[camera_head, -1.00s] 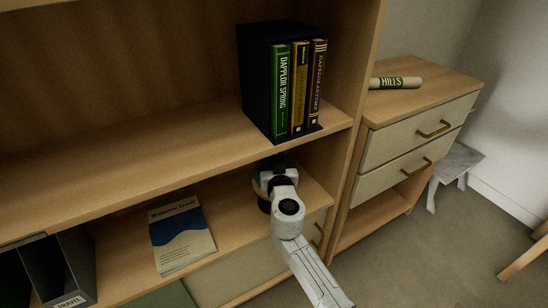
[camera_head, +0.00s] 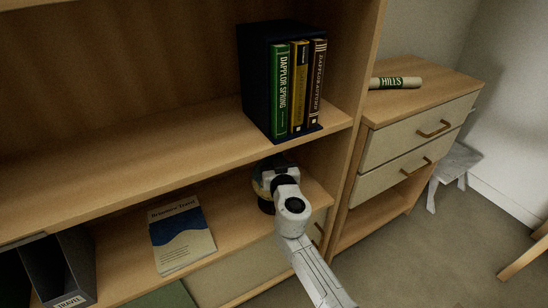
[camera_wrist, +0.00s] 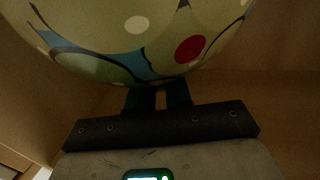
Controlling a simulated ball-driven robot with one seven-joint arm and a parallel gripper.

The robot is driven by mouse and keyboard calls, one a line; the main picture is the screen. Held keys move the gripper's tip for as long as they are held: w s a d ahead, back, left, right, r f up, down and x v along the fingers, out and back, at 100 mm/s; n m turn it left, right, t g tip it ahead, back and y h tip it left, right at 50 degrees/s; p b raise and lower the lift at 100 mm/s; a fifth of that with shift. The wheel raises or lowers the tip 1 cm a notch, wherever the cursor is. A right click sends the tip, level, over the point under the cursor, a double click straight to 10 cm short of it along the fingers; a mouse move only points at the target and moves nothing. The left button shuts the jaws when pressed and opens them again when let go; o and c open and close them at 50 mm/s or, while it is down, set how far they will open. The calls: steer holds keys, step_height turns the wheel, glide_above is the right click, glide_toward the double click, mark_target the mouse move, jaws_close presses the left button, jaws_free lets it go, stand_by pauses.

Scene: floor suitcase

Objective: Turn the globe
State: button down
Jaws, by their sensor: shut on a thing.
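The globe (camera_head: 260,186) stands on the lower shelf at its right end, mostly hidden behind my arm in the head view. In the wrist view the globe (camera_wrist: 130,40) fills the top, pale with blue patches, a red dot and pale dots. My gripper (camera_wrist: 159,98) is at the globe's lower edge, its two dark fingers close together with a narrow gap between them. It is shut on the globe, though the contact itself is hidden.
A blue-and-cream travel book (camera_head: 181,236) lies on the lower shelf, left of the globe. A dark file holder (camera_head: 67,265) stands at far left. Books in a dark holder (camera_head: 262,80) stand on the shelf above. A drawer cabinet (camera_head: 405,140) bearing a rolled map (camera_head: 396,83) is at right.

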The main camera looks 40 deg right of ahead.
steer(key=n+t+y+p, duration=0.1)
steer(key=n+y+p, duration=0.1)
steer(key=y, duration=0.1)
steer(key=shift+r+t, duration=0.15)
steer(key=shift+t, duration=0.15)
steer(key=n+y+p, duration=0.1)
steer(key=p, duration=0.1)
steer(key=n+y+p, duration=0.1)
steer(key=p, duration=0.1)
steer(key=t+y+p, duration=0.1)
steer(key=p, duration=0.2)
steer(key=shift+r+n+y, duration=0.25)
steer(key=shift+n+y, duration=0.15)
steer(key=shift+f+n+y+p, duration=0.1)
steer(key=shift+n+y+p, duration=0.4)
steer(key=shift+y+p, duration=0.45)
steer(key=shift+f+n+y+p, duration=0.2)
steer(key=shift+n+y+p, duration=0.4)
steer(key=shift+p, duration=0.3)
steer(key=shift+f+y+p, duration=0.15)
steer(key=shift+y+p, duration=0.15)
steer(key=shift+y, duration=0.25)
steer(key=c, duration=1.1)
jaws_free()
